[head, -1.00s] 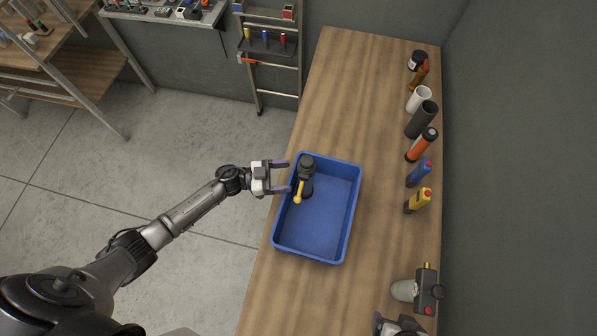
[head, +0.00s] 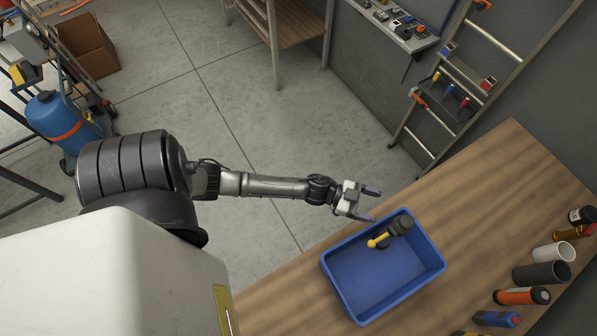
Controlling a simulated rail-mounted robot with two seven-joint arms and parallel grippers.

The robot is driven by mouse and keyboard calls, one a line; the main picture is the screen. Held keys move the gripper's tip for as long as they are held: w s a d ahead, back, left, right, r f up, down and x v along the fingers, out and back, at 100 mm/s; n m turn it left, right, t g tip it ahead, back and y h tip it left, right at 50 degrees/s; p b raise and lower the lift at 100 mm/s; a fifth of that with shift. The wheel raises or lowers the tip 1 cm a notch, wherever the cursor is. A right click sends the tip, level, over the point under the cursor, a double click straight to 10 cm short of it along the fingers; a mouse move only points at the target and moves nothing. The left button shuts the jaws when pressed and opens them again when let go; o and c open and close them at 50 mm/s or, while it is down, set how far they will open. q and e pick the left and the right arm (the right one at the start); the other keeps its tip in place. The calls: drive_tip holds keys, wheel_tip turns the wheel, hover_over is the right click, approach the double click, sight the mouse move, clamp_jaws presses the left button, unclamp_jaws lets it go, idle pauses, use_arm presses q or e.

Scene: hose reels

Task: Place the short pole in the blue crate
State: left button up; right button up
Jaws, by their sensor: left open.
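The blue crate (head: 372,285) sits on the wooden worktop near its left edge. A dark, stubby piece with a yellow lever (head: 383,238) lies inside the crate, at its far end. I cannot tell whether this piece is the short pole, and no other plain pole is clearly seen. My left gripper (head: 370,204) is open and empty, just outside the crate's far left rim, close to the dark piece. Its two fingers point right. My right gripper is not in view.
Along the worktop's right side stand or lie a white tube (head: 554,253), a dark tube (head: 541,272), an orange cylinder (head: 521,296) and a blue bottle (head: 497,318). A ladder (head: 457,92) leans at the back. The worktop (head: 490,190) beyond the crate is clear.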

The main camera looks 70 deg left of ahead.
use_arm(q)
drive_tip(key=s+r+n+g+y, duration=0.1)
drive_tip(key=s+n+g+y, duration=0.1)
drive_tip(key=s, duration=0.5)
drive_tip(key=s+r+n+g+y, duration=0.1)
drive_tip(key=s+g+y, duration=0.3)
drive_tip(key=s, duration=0.4)
drive_tip(key=s+d+r+n+g+y, duration=0.1)
drive_tip(key=s+r+n+g+y, duration=0.1)
drive_tip(key=s+g+y, duration=0.2)
drive_tip(key=s, duration=0.3)
drive_tip(key=shift+s+n+g, duration=0.4)
drive_tip(key=shift+d+r, duration=0.1)
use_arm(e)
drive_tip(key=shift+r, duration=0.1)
